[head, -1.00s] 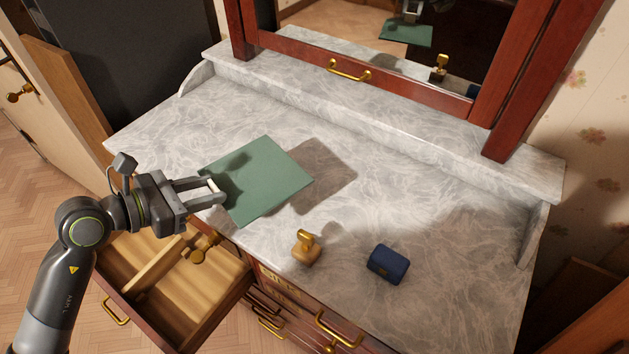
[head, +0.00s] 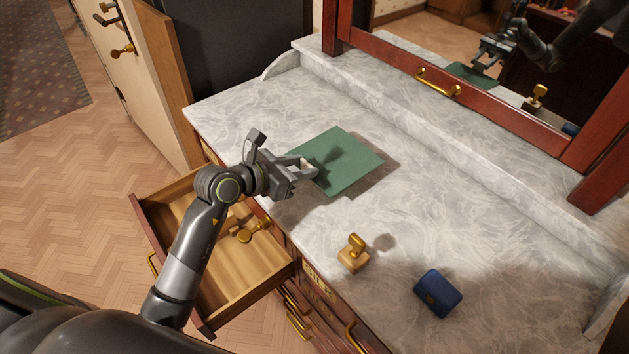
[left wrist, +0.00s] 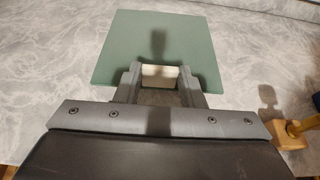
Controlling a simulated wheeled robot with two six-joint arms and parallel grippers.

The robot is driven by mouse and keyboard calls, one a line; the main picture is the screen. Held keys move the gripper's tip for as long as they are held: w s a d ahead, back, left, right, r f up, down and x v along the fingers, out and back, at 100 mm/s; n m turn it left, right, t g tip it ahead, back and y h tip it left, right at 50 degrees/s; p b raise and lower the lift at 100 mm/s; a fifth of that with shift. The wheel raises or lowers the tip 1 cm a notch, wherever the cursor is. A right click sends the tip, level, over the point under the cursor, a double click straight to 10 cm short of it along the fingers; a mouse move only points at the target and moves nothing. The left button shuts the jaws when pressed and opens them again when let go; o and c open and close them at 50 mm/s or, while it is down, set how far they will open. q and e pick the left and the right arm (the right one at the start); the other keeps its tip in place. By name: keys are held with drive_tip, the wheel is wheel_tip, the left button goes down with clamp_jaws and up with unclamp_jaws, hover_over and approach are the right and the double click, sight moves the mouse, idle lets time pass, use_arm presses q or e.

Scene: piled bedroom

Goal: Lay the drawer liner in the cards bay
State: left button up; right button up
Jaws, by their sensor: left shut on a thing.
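The drawer liner, a flat green square sheet (head: 342,162), is over the left part of the marble dresser top. My left gripper (head: 304,170) is shut on its near left edge. The liner also shows in the left wrist view (left wrist: 120,48), spread flat beyond the fingers. A narrow shadow shows beside it, so it seems close above the top. An open wooden drawer (head: 245,277) is below and left of the liner. My arm hides part of its inside, and I cannot tell which part is the cards bay. My right gripper is not in view.
A wooden stamp-like block with a brass handle (head: 353,255) and a small blue box (head: 438,293) stand on the marble top (head: 430,200). A red-framed mirror rises behind. The right marble area is mostly clear.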

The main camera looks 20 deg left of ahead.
use_arm(q)
drive_tip(key=shift+f, duration=2.65)
drive_tip(key=o, duration=1)
drive_tip(key=shift+f, duration=0.1)
drive_tip(key=shift+c, duration=0.2)
